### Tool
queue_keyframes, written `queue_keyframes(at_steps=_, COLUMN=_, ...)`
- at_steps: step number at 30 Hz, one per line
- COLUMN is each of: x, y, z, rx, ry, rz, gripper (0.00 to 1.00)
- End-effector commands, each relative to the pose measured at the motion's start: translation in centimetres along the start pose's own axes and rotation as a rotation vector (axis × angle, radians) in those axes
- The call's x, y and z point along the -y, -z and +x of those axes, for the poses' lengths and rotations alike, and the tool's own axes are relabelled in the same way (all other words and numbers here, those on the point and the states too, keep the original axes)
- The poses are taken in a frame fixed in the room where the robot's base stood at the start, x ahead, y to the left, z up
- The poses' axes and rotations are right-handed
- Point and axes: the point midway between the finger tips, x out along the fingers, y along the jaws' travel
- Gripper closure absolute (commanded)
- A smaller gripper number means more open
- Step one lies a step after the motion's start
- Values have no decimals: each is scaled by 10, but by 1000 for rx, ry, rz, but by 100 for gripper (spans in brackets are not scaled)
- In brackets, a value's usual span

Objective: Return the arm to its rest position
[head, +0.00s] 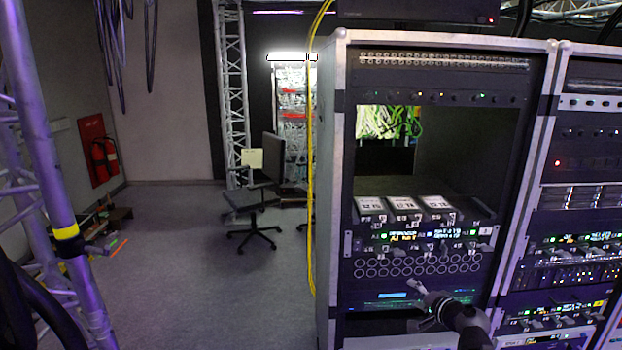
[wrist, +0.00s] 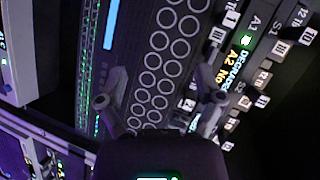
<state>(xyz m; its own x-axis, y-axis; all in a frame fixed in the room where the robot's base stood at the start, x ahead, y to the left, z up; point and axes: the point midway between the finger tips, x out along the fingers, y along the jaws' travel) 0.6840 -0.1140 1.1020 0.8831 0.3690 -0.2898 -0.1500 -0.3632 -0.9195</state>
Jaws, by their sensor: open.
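My gripper (head: 414,296) shows at the lower right of the head view, in front of the lower part of an equipment rack (head: 338,200). My dark arm reaches up to it from the bottom edge. In the wrist view my gripper (wrist: 160,92) has its two fingers spread apart, with nothing between them. Behind the fingers is a rack panel with rows of round holes (wrist: 165,45). I cannot tell how far the fingers are from the panel.
A second rack (head: 580,210) stands at the right. Yellow cables (head: 311,180) hang down the rack's left edge. A truss with a yellow band (head: 66,233) stands at the left. An office chair (head: 255,195) is farther back. The floor between is clear.

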Motion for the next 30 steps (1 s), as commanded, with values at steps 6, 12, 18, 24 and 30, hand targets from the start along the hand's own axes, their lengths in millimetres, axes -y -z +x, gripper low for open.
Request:
queue_keyframes(at_steps=6, x=-21, y=-78, z=17, rx=259, ry=-189, rz=-212, gripper=14)
queue_keyframes(at_steps=12, x=-48, y=-133, z=14, rx=474, ry=-385, rz=-392, gripper=14)
queue_keyframes(at_steps=18, x=-75, y=-172, z=-4, rx=662, ry=-605, rz=-556, gripper=14)
queue_keyframes(at_steps=24, x=-94, y=-192, z=-29, rx=803, ry=-822, rz=-688, gripper=14)
queue_keyframes(at_steps=30, x=-101, y=-197, z=-45, rx=866, ry=-957, rz=-755, gripper=14)
